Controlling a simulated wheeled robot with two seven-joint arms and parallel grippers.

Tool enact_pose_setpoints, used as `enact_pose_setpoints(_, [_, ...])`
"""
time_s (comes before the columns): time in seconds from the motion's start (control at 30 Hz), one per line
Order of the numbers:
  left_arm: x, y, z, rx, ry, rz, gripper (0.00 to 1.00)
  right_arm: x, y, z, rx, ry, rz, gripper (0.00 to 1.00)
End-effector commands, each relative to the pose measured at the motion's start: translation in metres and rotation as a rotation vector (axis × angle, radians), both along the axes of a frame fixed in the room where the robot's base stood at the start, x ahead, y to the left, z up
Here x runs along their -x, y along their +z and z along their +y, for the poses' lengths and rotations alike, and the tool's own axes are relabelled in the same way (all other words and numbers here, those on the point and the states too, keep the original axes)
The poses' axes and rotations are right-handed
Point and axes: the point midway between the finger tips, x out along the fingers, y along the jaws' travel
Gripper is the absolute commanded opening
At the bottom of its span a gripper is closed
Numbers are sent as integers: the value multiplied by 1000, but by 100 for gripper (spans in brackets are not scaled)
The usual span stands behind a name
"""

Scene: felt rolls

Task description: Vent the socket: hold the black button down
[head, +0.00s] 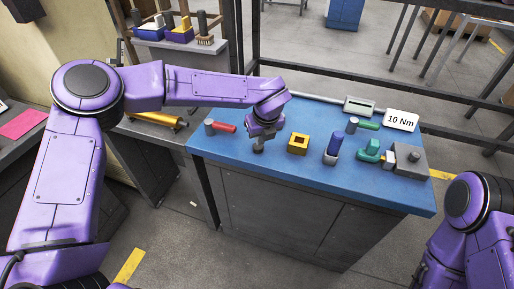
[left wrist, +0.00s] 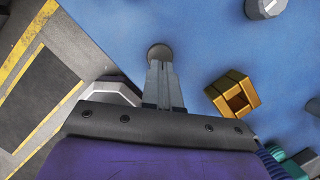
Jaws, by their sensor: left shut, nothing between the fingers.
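My left gripper (head: 258,147) is shut and empty, pointing down over the left part of the blue bench top. In the left wrist view its closed fingertips (left wrist: 160,62) are at a small round grey-brown knob (left wrist: 159,51), touching or just above it; I cannot tell which. I cannot tell whether this knob is the black button. A yellow block with a square hole (head: 298,144) stands just right of the gripper and also shows in the left wrist view (left wrist: 232,95). A grey box (head: 410,161) with a dark round top piece stands at the bench's right. My right gripper is out of view.
A red-handled tool (head: 224,127) lies left of the gripper. Right of the yellow block stand a blue-handled tool (head: 334,146), a green-handled tool (head: 367,125) and a green device (head: 370,151). The bench's front strip is clear.

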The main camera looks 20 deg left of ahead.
Motion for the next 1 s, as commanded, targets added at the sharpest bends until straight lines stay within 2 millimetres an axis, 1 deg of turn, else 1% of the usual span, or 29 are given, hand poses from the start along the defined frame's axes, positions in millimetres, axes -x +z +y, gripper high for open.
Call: enact_pose_setpoints(1.0, [0, -32, 0, 0, 0, 0, 0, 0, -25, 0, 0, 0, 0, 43])
